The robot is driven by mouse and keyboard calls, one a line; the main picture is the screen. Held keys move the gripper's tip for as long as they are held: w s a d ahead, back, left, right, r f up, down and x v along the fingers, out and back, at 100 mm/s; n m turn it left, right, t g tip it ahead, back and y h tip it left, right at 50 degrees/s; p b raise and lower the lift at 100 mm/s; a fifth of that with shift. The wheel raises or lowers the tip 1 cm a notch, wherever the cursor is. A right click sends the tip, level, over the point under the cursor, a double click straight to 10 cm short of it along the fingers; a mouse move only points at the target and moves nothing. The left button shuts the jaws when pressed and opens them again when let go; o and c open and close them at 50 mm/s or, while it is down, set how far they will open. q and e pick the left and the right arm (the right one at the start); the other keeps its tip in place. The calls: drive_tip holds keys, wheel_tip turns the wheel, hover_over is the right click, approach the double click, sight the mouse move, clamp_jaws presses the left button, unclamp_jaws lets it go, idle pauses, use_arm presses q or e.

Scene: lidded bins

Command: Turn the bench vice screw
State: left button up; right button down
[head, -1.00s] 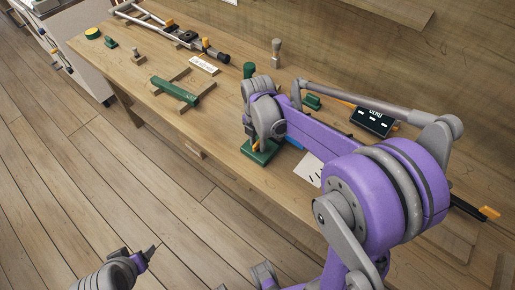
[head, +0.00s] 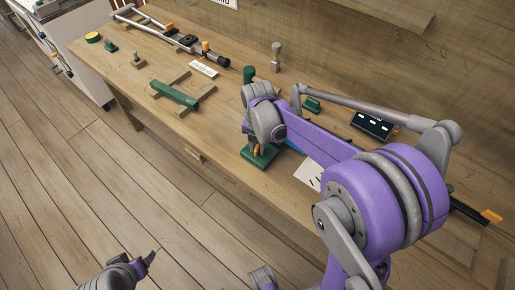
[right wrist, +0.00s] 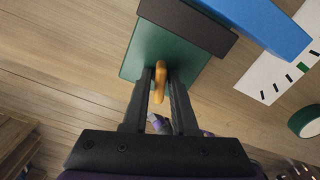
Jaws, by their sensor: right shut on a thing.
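The bench vice shows as a green base (head: 258,160) near the front edge of the bench, mostly hidden in the head view by my right arm. In the right wrist view its green body (right wrist: 150,48) lies beyond the fingers, with a dark bar (right wrist: 190,24) and a blue block (right wrist: 265,22) above. An orange screw handle (right wrist: 159,80) sits between the fingertips of my right gripper (right wrist: 160,90), which is shut on it. The right gripper (head: 256,149) is small and partly hidden in the head view. My left gripper (head: 153,256) hangs over the floor, away from the bench; its jaw gap is unclear.
On the wooden bench (head: 225,110) are a green bar on wooden supports (head: 175,94), a metal-railed frame (head: 165,30) and a dark display box (head: 372,125). A white marked card (head: 309,173) lies right of the vice. The floor in front is clear.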

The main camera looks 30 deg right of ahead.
sight(257, 146)
drive_tip(key=shift+n, duration=0.3)
drive_tip(key=n, duration=0.3)
drive_tip(key=shift+n, duration=0.4)
drive_tip(key=c, duration=1)
unclamp_jaws()
drive_tip(key=shift+o, duration=0.2)
drive_tip(key=shift+r+p, duration=1.55)
drive_tip(key=shift+r, duration=1)
